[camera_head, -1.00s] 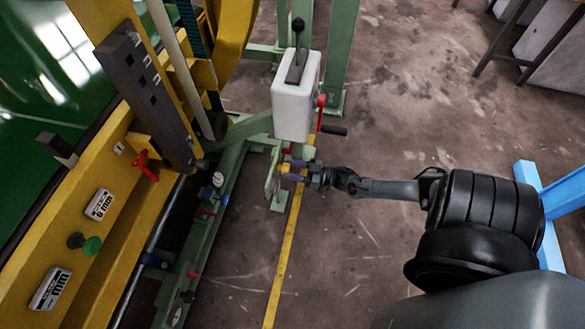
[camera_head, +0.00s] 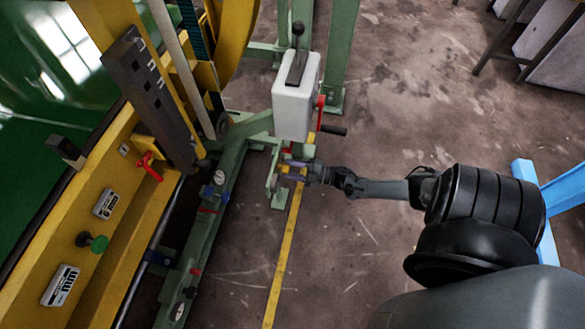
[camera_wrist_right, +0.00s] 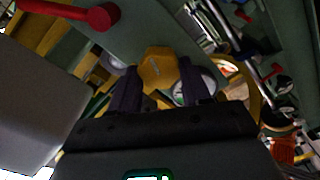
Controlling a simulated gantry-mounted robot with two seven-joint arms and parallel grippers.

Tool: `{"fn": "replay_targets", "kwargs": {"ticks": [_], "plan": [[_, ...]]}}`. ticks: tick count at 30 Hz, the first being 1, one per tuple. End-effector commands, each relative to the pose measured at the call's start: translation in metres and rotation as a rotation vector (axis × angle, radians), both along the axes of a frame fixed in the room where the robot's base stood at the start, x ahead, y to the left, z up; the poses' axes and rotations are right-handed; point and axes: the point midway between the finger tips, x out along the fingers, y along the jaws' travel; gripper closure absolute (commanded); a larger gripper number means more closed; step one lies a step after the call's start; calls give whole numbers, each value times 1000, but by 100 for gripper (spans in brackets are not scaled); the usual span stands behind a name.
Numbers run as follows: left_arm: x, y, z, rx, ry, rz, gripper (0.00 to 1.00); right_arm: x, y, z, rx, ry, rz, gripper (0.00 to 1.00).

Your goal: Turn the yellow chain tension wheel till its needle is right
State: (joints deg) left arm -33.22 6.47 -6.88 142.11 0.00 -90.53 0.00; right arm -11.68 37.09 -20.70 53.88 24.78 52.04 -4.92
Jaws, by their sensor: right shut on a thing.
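The yellow wheel (camera_wrist_right: 157,67) sits between the two dark fingers of my right gripper (camera_wrist_right: 158,85) in the right wrist view. My right gripper is shut on it. In the head view my right gripper (camera_head: 302,172) reaches in from the right, at the green frame below the white box; only a bit of yellow shows at its fingertips. A small round gauge (camera_head: 219,178) with a white face is on the green frame to the left. Its needle is too small to read. My left gripper is not in view.
A white box (camera_head: 296,100) with a black lever and a red crank (camera_head: 321,112) stands just above my right gripper.

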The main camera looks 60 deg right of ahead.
Motion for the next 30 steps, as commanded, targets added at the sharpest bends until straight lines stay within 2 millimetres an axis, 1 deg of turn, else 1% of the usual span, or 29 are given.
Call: {"fn": "replay_targets", "kwargs": {"ticks": [13,30], "plan": [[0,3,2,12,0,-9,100,1,1,0,-410,-109,1,83],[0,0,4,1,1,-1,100,0,1,-2,-934,-245,1,83]]}}
